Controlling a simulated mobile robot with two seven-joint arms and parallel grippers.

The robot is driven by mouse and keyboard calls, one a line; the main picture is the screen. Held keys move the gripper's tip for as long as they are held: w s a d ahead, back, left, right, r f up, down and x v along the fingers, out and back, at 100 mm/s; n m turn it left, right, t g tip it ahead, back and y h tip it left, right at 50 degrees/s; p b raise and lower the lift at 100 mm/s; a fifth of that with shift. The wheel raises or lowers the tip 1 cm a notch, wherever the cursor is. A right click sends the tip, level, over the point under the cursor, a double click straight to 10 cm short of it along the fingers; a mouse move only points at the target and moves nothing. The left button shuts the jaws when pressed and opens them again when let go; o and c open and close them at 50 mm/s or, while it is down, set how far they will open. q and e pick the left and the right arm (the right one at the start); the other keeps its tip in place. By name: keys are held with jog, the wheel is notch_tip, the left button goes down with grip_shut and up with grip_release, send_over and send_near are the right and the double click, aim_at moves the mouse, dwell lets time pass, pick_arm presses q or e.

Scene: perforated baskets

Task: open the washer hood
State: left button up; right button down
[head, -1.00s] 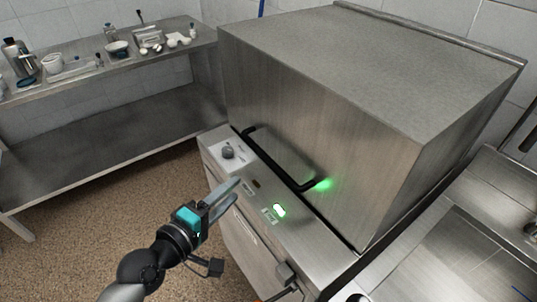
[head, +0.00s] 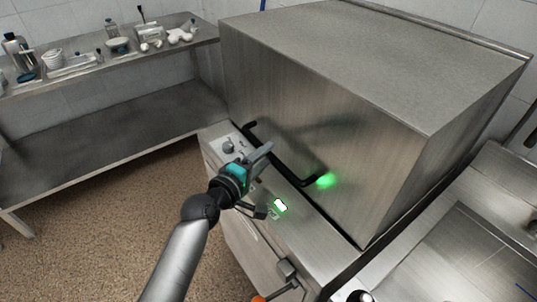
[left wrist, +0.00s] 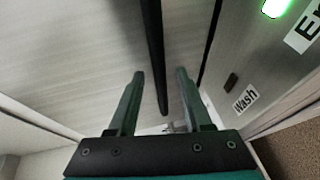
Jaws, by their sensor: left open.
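The washer hood (head: 370,130) is a large closed steel box on the washer body, seen in the head view. In the left wrist view the handle (left wrist: 153,50) shows between the two open fingers of the left gripper (left wrist: 160,74), apart from both. I cannot tell how deep it sits between them. My right gripper is not in view.
A steel shelf table (head: 100,133) with bottles and dishes stands at the left. A steel counter (head: 450,250) adjoins the washer at the right.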

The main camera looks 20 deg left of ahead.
pick_arm(q)
jog(key=shift+x, duration=1.1)
jog(key=shift+c, duration=0.2)
grip_shut()
dwell(0.5)
